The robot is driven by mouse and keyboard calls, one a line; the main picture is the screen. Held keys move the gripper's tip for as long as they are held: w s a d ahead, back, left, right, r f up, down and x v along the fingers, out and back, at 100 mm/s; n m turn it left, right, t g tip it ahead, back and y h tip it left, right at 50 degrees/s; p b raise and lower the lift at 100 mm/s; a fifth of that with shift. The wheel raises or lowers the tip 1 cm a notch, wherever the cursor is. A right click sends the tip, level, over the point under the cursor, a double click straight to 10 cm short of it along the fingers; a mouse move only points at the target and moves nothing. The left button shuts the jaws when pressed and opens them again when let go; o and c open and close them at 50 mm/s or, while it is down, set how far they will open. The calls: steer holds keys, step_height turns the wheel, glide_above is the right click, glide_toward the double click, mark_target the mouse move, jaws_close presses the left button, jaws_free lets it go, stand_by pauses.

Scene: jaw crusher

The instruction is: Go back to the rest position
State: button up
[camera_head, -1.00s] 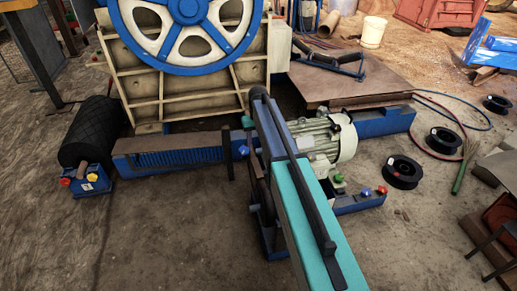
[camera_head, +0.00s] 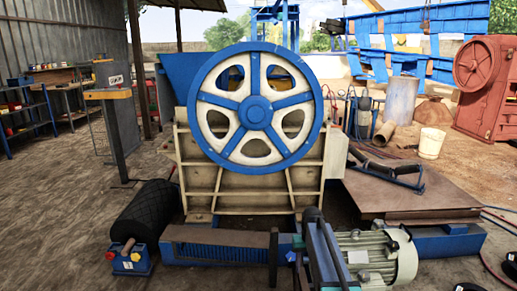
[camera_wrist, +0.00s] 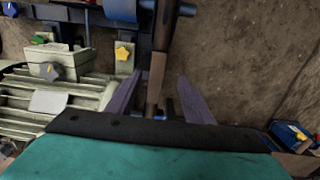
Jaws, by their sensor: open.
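My gripper (camera_wrist: 160,98) is open in the wrist view, its two purple-grey fingers spread apart. A dark brown upright bar (camera_wrist: 157,70) appears between the fingers in the picture; I cannot tell how far beyond them it is. Nothing is visibly held. In the head view, my teal arm stretches forward at bottom centre, in front of the crusher base, and the gripper itself cannot be made out there. The jaw crusher with its blue and cream flywheel (camera_head: 256,112) stands straight ahead.
A grey motor (camera_head: 385,258) stands right of my arm. Open floor lies at left.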

steer(key=s+a+f+g+p, duration=0.1)
steer(key=s+f+p, duration=0.3)
steer(key=s, duration=1.3)
steer(key=s+a+f+g+p, duration=0.1)
steer(key=s+f+p, duration=0.3)
steer(key=s, duration=1.2)
steer(key=s+a+f+g+p, duration=0.1)
steer(key=s+f+g+p, duration=0.2)
steer(key=s, duration=1.4)
steer(key=shift+p+x, duration=0.85)
steer(key=shift+p, duration=1.2)
steer(key=shift+w+a, duration=0.1)
steer(key=shift+a, duration=0.1)
